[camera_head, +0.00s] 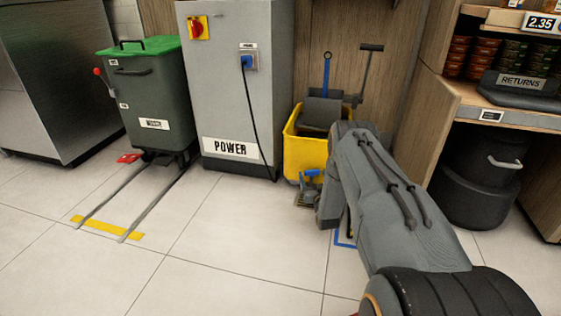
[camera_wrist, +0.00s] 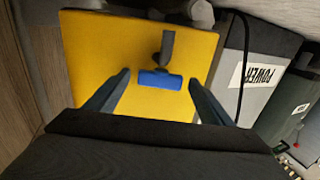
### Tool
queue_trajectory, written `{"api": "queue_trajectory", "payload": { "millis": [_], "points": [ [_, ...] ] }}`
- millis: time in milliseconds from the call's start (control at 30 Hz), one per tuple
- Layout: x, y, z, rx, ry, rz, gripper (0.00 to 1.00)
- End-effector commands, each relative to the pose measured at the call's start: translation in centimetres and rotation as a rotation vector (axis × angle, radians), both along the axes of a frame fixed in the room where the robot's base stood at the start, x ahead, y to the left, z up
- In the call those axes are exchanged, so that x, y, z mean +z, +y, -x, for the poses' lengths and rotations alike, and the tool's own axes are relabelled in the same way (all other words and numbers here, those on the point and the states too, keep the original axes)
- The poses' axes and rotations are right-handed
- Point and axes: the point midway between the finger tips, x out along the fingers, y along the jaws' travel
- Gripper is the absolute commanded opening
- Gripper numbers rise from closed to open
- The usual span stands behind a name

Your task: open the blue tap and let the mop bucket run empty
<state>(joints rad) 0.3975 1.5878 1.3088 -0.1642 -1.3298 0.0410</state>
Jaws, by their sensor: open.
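The yellow mop bucket (camera_head: 306,158) stands on the floor beside the grey power cabinet, partly hidden behind my arm. A blue tap (camera_head: 311,174) is low on its front face. In the wrist view the bucket's yellow wall (camera_wrist: 95,60) fills the middle, and the blue tap handle (camera_wrist: 160,80) lies crosswise on a dark stem. My gripper (camera_wrist: 160,95) is open, with one finger on each side of the tap handle and a gap to both. It also shows low by the bucket in the head view (camera_head: 309,193). I cannot tell whether water is flowing.
The grey power cabinet (camera_head: 215,90) with a plugged-in black cable stands left of the bucket. A green-lidded bin (camera_head: 150,100) is further left, with floor rails before it. A wooden counter (camera_head: 510,118) with dark pots is on the right. The front floor is clear.

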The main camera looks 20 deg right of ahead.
Motion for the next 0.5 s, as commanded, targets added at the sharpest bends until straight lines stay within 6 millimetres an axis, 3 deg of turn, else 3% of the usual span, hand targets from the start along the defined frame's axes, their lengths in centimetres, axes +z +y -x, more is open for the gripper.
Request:
{"api": "queue_trajectory", "payload": {
  "millis": [167,500],
  "points": [
    [-0.1,0.6,-0.1,-0.092,0.002,-0.001,0.75],
    [0.2,2.4,6.2,-0.092,0.004,0.000,0.75]
  ]
}}
